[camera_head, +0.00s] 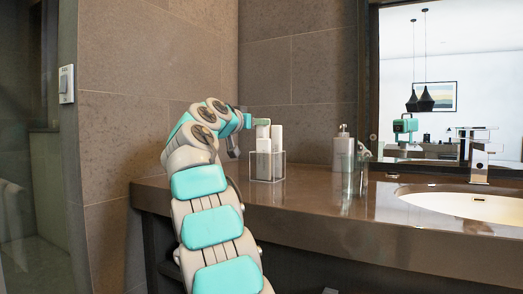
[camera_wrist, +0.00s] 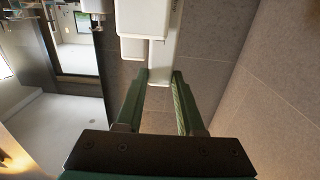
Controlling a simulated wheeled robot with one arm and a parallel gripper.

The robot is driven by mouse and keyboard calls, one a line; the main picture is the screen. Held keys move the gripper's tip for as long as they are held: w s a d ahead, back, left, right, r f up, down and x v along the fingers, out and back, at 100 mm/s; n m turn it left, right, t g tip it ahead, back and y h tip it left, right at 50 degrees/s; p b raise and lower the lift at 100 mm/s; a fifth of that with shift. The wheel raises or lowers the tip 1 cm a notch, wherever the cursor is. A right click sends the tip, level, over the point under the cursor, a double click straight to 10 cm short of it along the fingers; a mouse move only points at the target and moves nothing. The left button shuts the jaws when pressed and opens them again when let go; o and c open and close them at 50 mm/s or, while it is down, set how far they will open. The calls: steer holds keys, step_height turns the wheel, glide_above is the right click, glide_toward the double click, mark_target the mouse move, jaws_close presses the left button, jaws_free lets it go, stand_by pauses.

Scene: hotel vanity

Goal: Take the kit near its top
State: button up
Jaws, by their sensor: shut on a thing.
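Slim white kits stand upright in a clear holder (camera_head: 268,178) on the counter. The left kit (camera_head: 263,146) is under my gripper (camera_head: 260,122), with a taller white one (camera_head: 277,140) close on its right. In the wrist view, my gripper (camera_wrist: 161,76) has its two green fingers on either side of the end of a white kit (camera_wrist: 159,60). It is shut on this kit near its top. More white kits (camera_wrist: 146,18) show just beyond it. The exact finger contact is small and partly hidden in the head view.
A white soap dispenser (camera_head: 343,150) stands right of the holder, with a clear glass-like item (camera_head: 357,172) in front of it. The sink (camera_head: 455,203) and its faucet (camera_head: 478,152) are farther right. The tiled wall (camera_head: 290,75) is close behind. The front counter (camera_head: 300,215) is clear.

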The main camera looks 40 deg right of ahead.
jaws_close()
stand_by(0.4)
